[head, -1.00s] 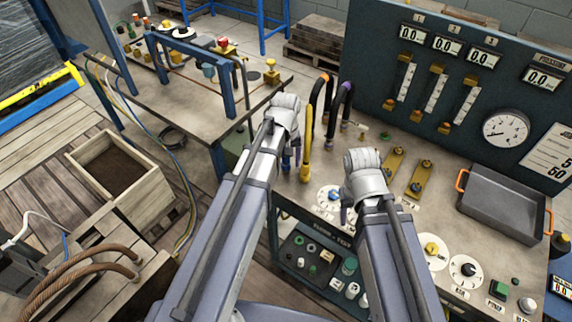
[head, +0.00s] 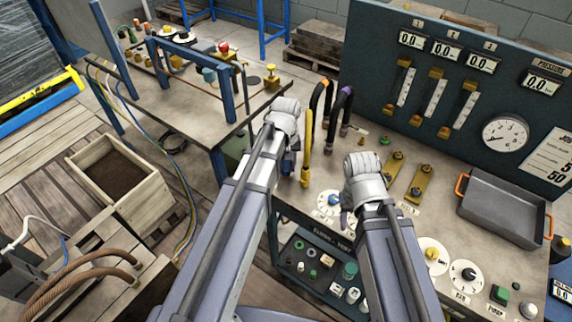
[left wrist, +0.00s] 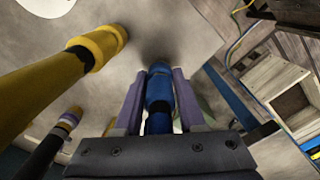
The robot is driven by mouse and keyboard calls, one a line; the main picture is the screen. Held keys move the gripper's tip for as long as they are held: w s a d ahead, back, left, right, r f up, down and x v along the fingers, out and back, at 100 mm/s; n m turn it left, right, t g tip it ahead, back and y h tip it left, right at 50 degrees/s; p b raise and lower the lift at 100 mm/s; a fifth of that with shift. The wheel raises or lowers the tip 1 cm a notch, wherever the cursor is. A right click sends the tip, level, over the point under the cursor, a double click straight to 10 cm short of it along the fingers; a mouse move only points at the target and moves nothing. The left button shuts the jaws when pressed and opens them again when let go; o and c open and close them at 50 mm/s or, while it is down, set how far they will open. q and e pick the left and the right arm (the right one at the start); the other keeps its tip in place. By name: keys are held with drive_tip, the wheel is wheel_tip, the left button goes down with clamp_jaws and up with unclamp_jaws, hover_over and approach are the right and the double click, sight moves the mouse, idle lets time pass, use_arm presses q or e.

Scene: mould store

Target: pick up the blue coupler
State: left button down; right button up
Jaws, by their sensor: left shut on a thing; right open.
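The blue coupler (left wrist: 158,92) is a blue cylinder with a dark band, between the two purple-grey fingers of my left gripper (left wrist: 159,84) in the left wrist view. The gripper is shut on it. In the head view only a small blue part of the coupler (head: 288,163) shows below my left wrist; the arm hides most of that gripper. My right gripper (head: 347,222) is open over the front of the bench, partly hidden by its own wrist.
A yellow coupler (head: 305,165) on a hose stands close right of my left gripper; it also shows in the left wrist view (left wrist: 98,48). A purple-ended hose (head: 344,120) is behind. A grey tray (head: 500,207) with orange handles lies right. A planter box (head: 120,180) stands left.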

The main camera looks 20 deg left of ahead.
use_arm(q)
drive_tip(key=shift+r, duration=0.1)
use_arm(e)
drive_tip(key=shift+r, duration=0.1)
use_arm(q)
wheel_tip(320, 180, up, 10)
drive_tip(key=p, duration=1)
use_arm(e)
wheel_tip(320, 180, up, 10)
